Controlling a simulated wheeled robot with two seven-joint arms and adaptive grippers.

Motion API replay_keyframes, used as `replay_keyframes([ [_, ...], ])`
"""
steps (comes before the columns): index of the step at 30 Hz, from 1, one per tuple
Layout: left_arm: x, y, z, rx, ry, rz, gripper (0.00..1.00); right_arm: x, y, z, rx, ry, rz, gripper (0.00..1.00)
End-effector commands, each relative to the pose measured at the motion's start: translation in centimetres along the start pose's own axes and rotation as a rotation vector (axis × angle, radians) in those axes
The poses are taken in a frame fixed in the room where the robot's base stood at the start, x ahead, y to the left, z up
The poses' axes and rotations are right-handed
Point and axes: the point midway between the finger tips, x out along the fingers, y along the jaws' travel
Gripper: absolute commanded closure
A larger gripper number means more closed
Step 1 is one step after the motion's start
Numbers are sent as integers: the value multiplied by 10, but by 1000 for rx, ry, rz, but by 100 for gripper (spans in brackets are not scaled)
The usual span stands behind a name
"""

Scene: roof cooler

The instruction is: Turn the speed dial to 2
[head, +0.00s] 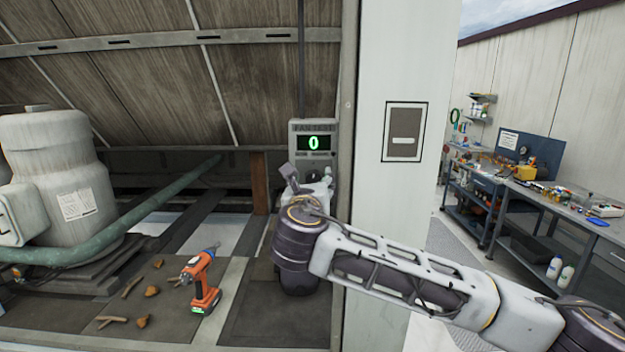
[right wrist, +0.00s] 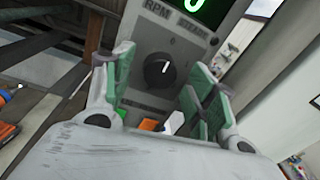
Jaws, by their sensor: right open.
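The fan test box (head: 314,128) is mounted at the back by the white post, and its display (head: 313,143) reads a green 0. In the right wrist view the black speed dial (right wrist: 159,70) sits on the box face below the display (right wrist: 200,10), with a white pointer line pointing up and to the right. My right gripper (right wrist: 155,85) is open, its green-padded fingers on either side of the dial and apart from it. In the head view my right arm hides the lower box, and the gripper (head: 310,180) shows only partly. My left gripper is out of view.
An orange drill (head: 202,282) stands on the ledge left of my right arm, with several brown scraps (head: 140,290) nearby. A large grey motor (head: 55,180) and green pipe (head: 110,235) are at left. Workbenches (head: 540,190) stand far right.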

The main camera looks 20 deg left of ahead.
Motion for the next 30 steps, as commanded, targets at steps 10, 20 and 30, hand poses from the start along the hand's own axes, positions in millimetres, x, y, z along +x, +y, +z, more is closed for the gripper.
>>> replay_keyframes([
  [10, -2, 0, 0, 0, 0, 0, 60, 7, 0, -1, 0, 0, 0, 43],
  [20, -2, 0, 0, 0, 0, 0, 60, 7, 0, -1, 0, 0, -1, 69],
  [30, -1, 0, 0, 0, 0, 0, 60, 7, 0, -1, 6, 1, 0, 89],
])
